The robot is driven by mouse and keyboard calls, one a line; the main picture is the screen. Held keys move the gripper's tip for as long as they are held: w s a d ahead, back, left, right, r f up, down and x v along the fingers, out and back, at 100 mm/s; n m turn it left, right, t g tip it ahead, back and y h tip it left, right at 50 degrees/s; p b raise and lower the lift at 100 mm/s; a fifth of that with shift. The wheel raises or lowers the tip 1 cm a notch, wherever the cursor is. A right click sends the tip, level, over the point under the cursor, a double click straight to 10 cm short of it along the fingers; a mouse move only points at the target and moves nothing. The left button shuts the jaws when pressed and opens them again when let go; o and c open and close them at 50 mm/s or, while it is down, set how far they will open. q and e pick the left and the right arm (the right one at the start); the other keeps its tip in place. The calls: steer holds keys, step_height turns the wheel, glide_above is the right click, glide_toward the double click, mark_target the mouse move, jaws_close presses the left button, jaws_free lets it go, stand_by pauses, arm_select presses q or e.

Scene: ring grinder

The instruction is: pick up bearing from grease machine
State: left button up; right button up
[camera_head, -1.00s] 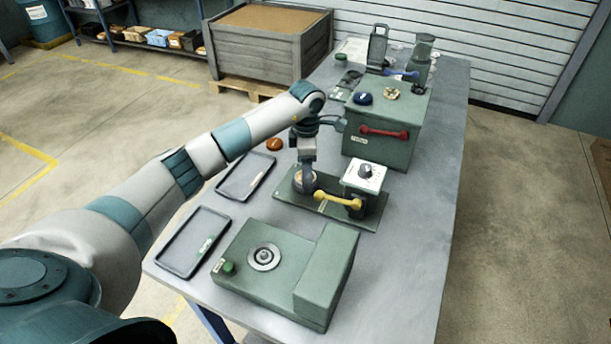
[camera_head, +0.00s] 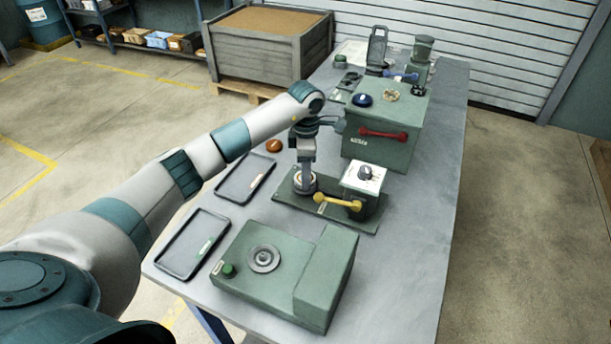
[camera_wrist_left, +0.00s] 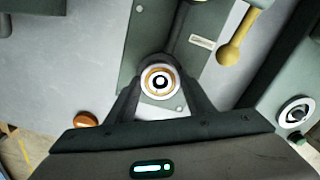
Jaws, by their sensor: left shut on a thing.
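The grease machine has a green base plate (camera_head: 285,197), a white-topped block with a dark dial (camera_head: 366,173) and a yellow handle (camera_head: 338,202). My left gripper (camera_head: 305,183) points down at the left part of this plate. In the left wrist view the bearing (camera_wrist_left: 160,70), a ring with a brass-coloured band and a pale centre, sits between the two fingertips. The fingers are shut on it. It is over the plate; I cannot tell whether it touches the machine. My right gripper is not in view.
A green machine with a round disc (camera_head: 264,259) stands in front. A green box with a red handle (camera_head: 385,133) stands behind. Two dark trays, the nearer one (camera_head: 166,266) and the farther one (camera_head: 234,197), lie left. An orange button (camera_head: 274,146) is nearby. The table's right strip is clear.

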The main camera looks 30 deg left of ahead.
arm_select(q)
step_height(320, 180, up, 10)
steer(key=b, duration=0.4)
steer(key=shift+f, duration=0.15)
stand_by(0.4)
